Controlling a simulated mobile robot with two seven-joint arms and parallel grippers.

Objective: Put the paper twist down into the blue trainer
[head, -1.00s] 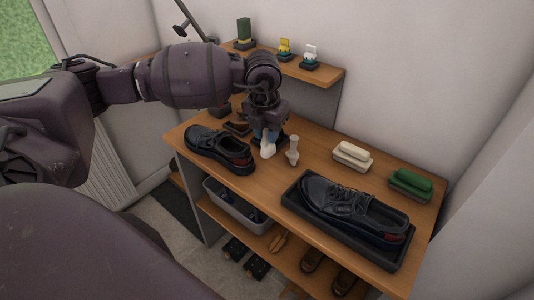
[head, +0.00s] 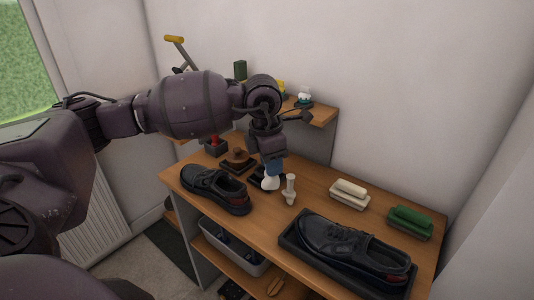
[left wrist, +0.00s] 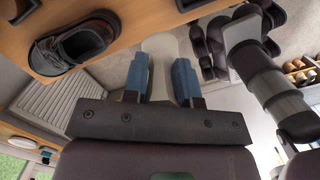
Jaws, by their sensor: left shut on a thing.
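A white object, which I take for the paper twist (head: 269,183), hangs from the blue fingertips of my left gripper (head: 273,167), shut on its top. In the left wrist view a pale shape (left wrist: 168,50) shows between the fingers (left wrist: 161,85). It is over or at a small dark tray; contact with the tray is unclear. A dark shoe (head: 212,188) with a reddish inside stands on the bench left of the gripper. Another dark shoe (head: 350,245) lies in a black tray at front right. Neither looks clearly blue. My right gripper is not in view.
A beige peg (head: 290,190) stands just right of the held thing. A cream brush (head: 349,194) and a green brush (head: 409,222) lie farther right on the bench (head: 245,222). A raised shelf (head: 322,115) with small items runs behind. A grey bin (head: 230,247) sits below.

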